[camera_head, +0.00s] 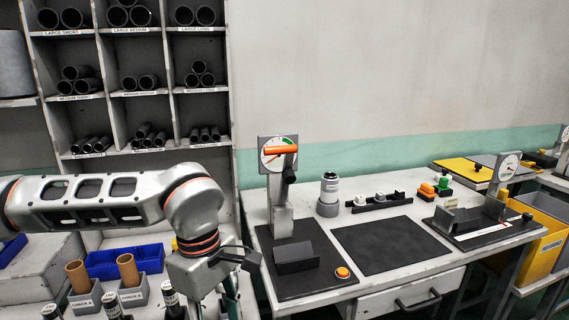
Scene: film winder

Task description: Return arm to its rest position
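My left arm (100,200) comes in from the left, stretched across the lower left of the head view in front of the shelving. Its wrist bends down at the right end. My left gripper (230,303) points down at the bottom edge, left of the workbench. Its fingers are mostly hidden behind the wrist and cut off by the frame, so I cannot tell whether it is open or holds anything. My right arm and gripper are not in view.
A pigeonhole shelf (103,90) of dark tubes stands behind the arm. Below are a blue bin (115,262) and grey holders with brown tubes (128,270). The workbench (330,290) carries a dial stand (280,185), a black mat (390,245) and an orange button (342,272).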

